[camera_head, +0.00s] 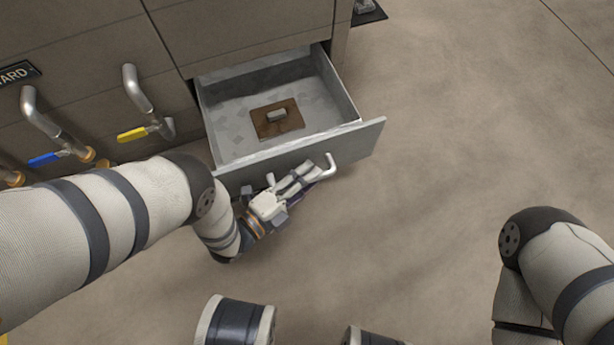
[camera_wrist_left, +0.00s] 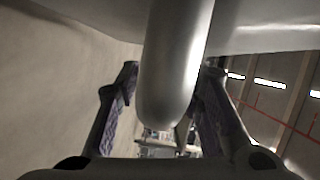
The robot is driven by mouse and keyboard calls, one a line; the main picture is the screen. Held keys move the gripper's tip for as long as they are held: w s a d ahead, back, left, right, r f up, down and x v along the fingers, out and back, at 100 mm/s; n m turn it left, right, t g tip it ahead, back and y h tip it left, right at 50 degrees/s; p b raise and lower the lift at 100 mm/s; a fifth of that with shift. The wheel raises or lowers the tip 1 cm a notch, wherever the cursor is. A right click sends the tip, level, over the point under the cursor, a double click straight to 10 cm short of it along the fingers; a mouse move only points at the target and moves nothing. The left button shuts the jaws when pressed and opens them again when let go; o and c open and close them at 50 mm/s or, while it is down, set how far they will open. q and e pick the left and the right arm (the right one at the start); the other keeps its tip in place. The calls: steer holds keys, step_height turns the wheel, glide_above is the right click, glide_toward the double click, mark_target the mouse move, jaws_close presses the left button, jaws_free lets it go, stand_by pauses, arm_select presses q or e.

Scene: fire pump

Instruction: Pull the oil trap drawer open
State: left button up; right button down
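The oil trap drawer (camera_head: 287,152) stands pulled out from the grey cabinet, its inside in view. Its metal handle (camera_head: 330,167) sticks out from the front panel; part of it is hidden by my left gripper. My left gripper (camera_head: 304,180) lies along the drawer front at the handle. In the left wrist view, the fingers (camera_wrist_left: 172,85) stand apart on either side of the thick handle (camera_wrist_left: 175,70), with a narrow gap showing at the left finger. Contact at the right finger is hard to tell. My right gripper is not in view; only part of its arm shows at the lower right.
Inside the drawer lies a brown plate (camera_head: 262,122) with a small grey block (camera_head: 277,114). Left of the drawer are pipes with a yellow valve lever (camera_head: 132,134) and a blue one (camera_head: 44,159). The floor (camera_head: 460,110) to the right is clear.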

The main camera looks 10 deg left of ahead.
arm_select(q)
steer(key=v, duration=1.2)
